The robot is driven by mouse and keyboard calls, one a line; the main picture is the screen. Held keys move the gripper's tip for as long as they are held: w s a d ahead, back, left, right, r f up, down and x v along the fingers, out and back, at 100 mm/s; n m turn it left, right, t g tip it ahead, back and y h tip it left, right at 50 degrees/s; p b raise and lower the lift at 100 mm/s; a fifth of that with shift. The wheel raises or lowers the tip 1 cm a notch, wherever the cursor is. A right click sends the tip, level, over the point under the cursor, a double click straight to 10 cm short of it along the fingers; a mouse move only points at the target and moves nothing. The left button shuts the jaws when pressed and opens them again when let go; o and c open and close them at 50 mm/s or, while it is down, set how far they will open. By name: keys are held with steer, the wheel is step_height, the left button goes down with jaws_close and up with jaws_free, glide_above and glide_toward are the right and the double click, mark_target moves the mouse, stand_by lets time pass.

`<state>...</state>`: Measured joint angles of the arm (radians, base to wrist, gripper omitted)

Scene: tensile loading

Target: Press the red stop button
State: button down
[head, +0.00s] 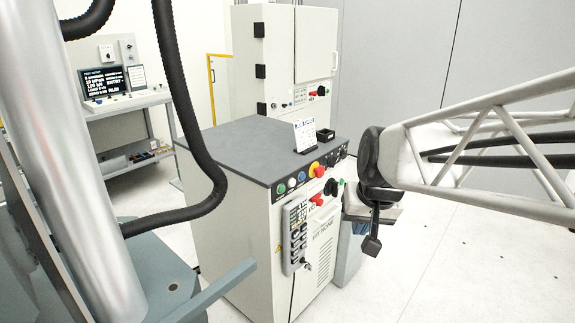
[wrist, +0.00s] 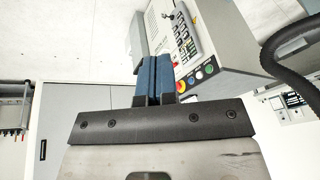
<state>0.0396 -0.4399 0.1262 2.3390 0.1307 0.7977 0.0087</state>
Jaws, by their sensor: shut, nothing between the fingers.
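A red mushroom-shaped button with a yellow surround (head: 315,169) sits on the sloped control strip at the top front edge of the white cabinet (head: 225,205). Another red knob (head: 317,199) is on the front below it. My gripper (wrist: 154,62) is shut, its two blue fingers side by side and empty. In the wrist view a red button (wrist: 181,86) shows just right of the fingers, partly covered by the gripper; contact cannot be seen. In the head view, the gripper is mostly hidden by my wrist, right of the cabinet and apart from the mushroom button.
Green and blue buttons line the strip left of the red one. A handheld keypad (head: 295,235) hangs on the cabinet front. A taller cabinet (head: 283,65) stands behind. The floor at right is clear.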

mark_target(319, 172)
steer(key=w+d+f+m+t, duration=0.1)
steer(key=w+d+f+m, duration=0.1)
steer(key=w, duration=1.3)
steer(key=w+d+f+m+t, duration=0.1)
steer(key=w+d+f, duration=0.3)
steer(key=w, duration=1.1)
steer(key=w+d+f+m+t, duration=0.2)
steer(key=w+f, duration=0.3)
steer(key=w, duration=1)
steer(key=shift+w+d+m, duration=0.3)
steer(key=shift+w+d, duration=0.05)
steer(key=shift+d, duration=0.25)
steer(key=shift+w+f, duration=0.1)
steer(key=w+a+f, duration=0.4)
steer(key=w+f, duration=0.3)
steer(key=w, duration=0.1)
steer(key=shift+w, duration=0.3)
